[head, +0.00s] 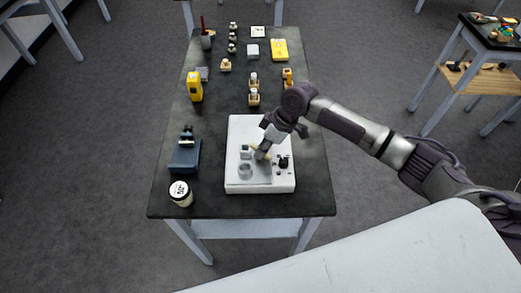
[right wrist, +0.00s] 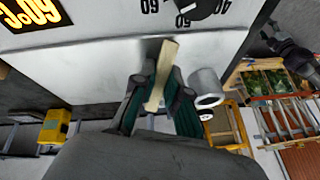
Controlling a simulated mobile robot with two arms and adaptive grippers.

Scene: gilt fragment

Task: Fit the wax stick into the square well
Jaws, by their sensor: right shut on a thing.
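The wax stick (right wrist: 162,75) is a pale yellow square bar. My right gripper (right wrist: 158,98) is shut on it, with the bar's upper end standing out past the fingers in the right wrist view. A small grey block (head: 245,151), perhaps the square well, stands on the plate just left of the gripper. I cannot make out its opening or whether the stick touches it. My left gripper is not in view.
A grey round cup (head: 245,171) stands near the plate's front; it shows beside the fingers in the right wrist view (right wrist: 207,86). A white jar (head: 181,193) and a dark blue device (head: 185,156) are at left. Small wooden holders and yellow tools fill the table's back.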

